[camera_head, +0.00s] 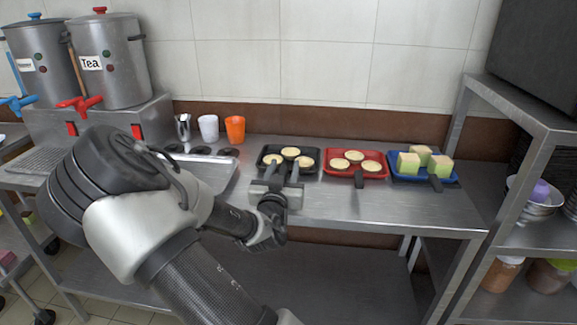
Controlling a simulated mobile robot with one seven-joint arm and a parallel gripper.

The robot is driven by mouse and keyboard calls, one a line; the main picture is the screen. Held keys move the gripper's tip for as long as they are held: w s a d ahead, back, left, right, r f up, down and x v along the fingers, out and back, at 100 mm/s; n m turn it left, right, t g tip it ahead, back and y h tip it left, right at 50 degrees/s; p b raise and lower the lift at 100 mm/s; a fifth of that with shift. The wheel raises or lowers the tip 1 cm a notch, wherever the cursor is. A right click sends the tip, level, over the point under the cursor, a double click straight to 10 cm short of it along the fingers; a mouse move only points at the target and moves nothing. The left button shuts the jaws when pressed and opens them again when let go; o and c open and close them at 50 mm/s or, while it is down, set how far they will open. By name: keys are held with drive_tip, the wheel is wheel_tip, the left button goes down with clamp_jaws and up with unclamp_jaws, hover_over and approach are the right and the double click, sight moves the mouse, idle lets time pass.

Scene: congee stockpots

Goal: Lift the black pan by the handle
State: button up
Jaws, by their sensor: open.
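The black pan (312,156) lies on the metal table, left of the red pan, with three round pale-yellow pieces in it. Its handle is mostly hidden by my gripper at the pan's front edge. My gripper (282,171) is open, with its two fingers pointing toward the front of the black pan. Whether the fingers touch the handle or stand on both sides of it, I cannot tell.
A red pan (374,167) with round pieces and a blue pan (447,177) with green-and-yellow cubes sit to the right. White (208,127) and orange (235,129) cups stand behind left. A metal shelf (525,130) stands at right. The front right of the table (400,210) is clear.

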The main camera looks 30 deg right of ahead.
drive_tip(key=shift+r, duration=0.1)
clamp_jaws()
